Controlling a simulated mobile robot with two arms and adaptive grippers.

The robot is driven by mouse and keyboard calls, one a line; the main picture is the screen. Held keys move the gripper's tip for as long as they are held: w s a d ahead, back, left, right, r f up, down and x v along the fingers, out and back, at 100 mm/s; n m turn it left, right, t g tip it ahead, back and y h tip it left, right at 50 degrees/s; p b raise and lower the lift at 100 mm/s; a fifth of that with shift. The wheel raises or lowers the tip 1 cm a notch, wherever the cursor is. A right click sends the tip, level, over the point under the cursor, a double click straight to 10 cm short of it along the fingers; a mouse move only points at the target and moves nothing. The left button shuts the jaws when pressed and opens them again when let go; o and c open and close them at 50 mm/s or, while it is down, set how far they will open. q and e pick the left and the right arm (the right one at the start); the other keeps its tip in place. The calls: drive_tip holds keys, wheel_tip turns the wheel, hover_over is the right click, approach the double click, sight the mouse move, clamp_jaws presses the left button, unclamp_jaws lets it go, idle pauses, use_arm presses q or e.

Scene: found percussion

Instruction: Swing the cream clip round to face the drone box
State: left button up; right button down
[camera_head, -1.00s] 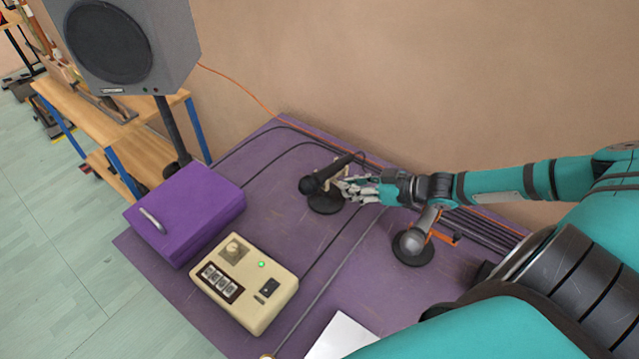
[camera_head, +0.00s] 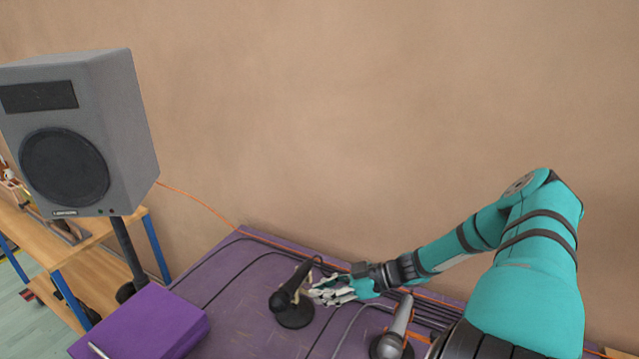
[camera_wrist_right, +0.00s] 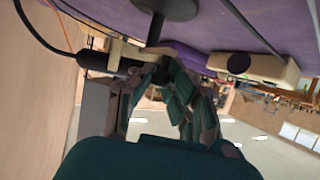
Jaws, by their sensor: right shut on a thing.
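The cream clip (camera_head: 305,268) holds a black microphone (camera_head: 287,293) above a round black base (camera_head: 296,317). The microphone's head points toward the lower left in the head view. My right gripper (camera_head: 320,292) reaches in from the right and is shut on the clip, its fingers partly hiding it. The wrist view shows the clip (camera_wrist_right: 128,50) close to the fingers (camera_wrist_right: 172,85), with the microphone (camera_wrist_right: 100,63) in it. The cream box with a knob, which looks like the drone box (camera_wrist_right: 262,66), shows only in the wrist view. My left gripper is out of view.
A grey microphone (camera_head: 399,318) on its own base stands close below my right forearm. A purple case (camera_head: 150,325) lies on the left of the purple table (camera_head: 245,290). A grey speaker (camera_head: 85,130) stands behind it. Cables run along the wall edge.

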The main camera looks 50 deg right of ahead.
drive_tip(key=shift+d, duration=0.1)
drive_tip(key=c, duration=1.2)
unclamp_jaws()
drive_tip(key=shift+c, duration=0.2)
drive_tip(key=shift+s, duration=0.1)
drive_tip(key=v, duration=1.2)
drive_tip(key=shift+f, duration=0.15)
